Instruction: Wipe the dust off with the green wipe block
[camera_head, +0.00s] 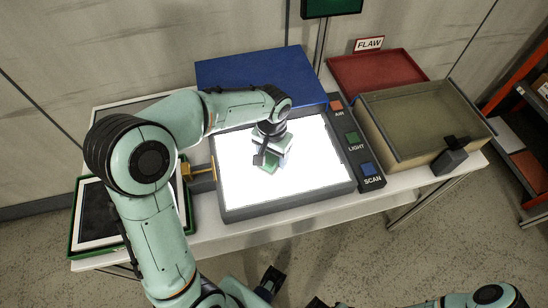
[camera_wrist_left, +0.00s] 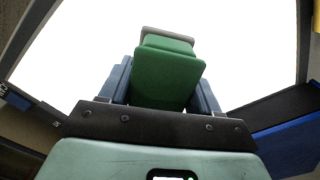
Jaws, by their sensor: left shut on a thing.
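My left gripper (camera_head: 268,155) reaches over the glowing white panel (camera_head: 310,185) from the left and is shut on the green wipe block (camera_head: 268,169). In the left wrist view the green wipe block (camera_wrist_left: 168,72) sits between the blue-grey fingers, with a grey part at its far end. The block is at or just above the panel; I cannot tell whether it touches. No dust shows on the bright surface. Dark parts at the bottom edge of the head view look like my right gripper, but its jaws are unclear.
A strip with AIR, LIGHT and SCAN buttons (camera_head: 355,142) borders the panel on the right. Behind are a blue tray (camera_head: 260,72) and a red tray (camera_head: 385,68) with a FLAW sign. A tan box (camera_head: 425,120) stands right. A green-edged frame (camera_head: 76,235) lies left.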

